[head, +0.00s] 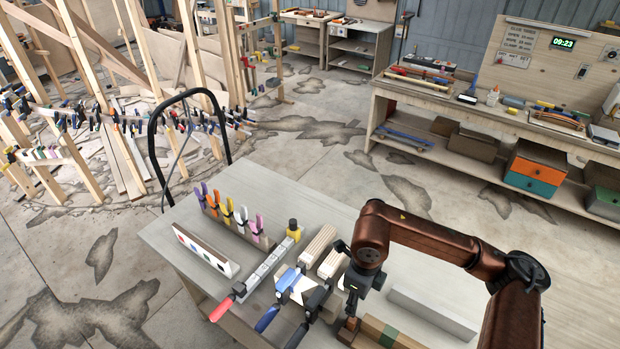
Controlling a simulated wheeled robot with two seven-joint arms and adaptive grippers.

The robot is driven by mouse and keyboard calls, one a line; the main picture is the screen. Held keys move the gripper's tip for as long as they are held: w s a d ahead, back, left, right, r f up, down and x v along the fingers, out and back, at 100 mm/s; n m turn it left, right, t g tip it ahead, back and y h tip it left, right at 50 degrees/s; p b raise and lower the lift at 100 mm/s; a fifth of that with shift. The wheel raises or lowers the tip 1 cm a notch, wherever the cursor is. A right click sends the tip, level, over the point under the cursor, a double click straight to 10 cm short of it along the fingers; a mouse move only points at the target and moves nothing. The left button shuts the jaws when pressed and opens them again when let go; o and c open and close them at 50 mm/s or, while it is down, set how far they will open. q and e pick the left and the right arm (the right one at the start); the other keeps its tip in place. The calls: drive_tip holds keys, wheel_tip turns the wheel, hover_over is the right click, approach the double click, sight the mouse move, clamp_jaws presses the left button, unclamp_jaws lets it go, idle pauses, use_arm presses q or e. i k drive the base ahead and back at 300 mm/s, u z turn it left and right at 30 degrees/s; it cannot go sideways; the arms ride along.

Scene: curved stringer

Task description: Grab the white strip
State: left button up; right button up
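A white strip with coloured marks on its face (206,250) stands on edge along a wooden piece at the left of the near table. A plain pale grey-white long block (433,312) lies at the right of the same table; I cannot tell which of the two the task names. My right gripper (350,308) points down over the table between them, left of the pale block and apart from both strips. Its fingers are small and dark, so their opening is unclear. My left gripper is not in view.
The near table (170,236) also holds a rack of coloured clamps (232,215), red-handled and blue-handled bar clamps (268,318), pale wood blocks (318,246) and a green-banded wood block (388,334). A black hoop (152,150) rises behind its left edge.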

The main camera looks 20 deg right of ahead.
sight(444, 319)
drive_tip(key=k, duration=2)
